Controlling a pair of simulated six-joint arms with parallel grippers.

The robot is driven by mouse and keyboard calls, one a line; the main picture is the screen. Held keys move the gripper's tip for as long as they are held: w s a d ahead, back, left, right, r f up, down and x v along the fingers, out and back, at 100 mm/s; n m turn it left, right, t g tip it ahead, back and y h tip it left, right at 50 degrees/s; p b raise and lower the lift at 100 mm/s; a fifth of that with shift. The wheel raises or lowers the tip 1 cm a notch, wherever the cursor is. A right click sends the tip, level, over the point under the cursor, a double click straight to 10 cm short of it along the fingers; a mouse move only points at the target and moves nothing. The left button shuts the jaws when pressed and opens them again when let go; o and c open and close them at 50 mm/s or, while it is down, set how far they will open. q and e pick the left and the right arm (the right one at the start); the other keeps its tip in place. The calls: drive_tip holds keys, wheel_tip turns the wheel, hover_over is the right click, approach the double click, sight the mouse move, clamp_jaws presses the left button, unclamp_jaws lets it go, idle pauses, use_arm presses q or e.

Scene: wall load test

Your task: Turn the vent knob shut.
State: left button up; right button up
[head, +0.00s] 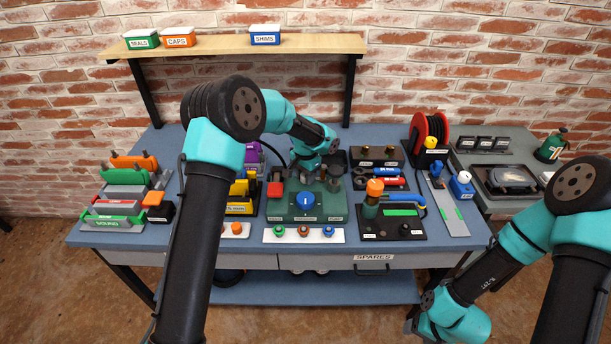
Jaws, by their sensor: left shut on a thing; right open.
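The green unit (287,212) stands at the front middle of the bench. A round blue knob (305,203) with a white mark sits on its face. My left gripper (306,178) reaches down over the back of this unit, behind the blue knob. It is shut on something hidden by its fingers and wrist. My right arm hangs low at the right; its gripper is not visible.
A panel with an orange-topped cylinder (374,189) and black knob stands close right. A white strip with several buttons (283,238) lies in front. Left are colored clamps (122,178) and a black box with an orange top (155,200). A red reel (430,132) stands back right.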

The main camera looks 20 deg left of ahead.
idle(0.3)
use_arm(q)
drive_tip(key=o, duration=0.9)
drive_tip(key=shift+r, duration=0.1)
wheel_tip(320, 180, up, 17)
drive_tip(key=shift+r, duration=0.15)
drive_tip(key=shift+d, duration=0.1)
idle(0.4)
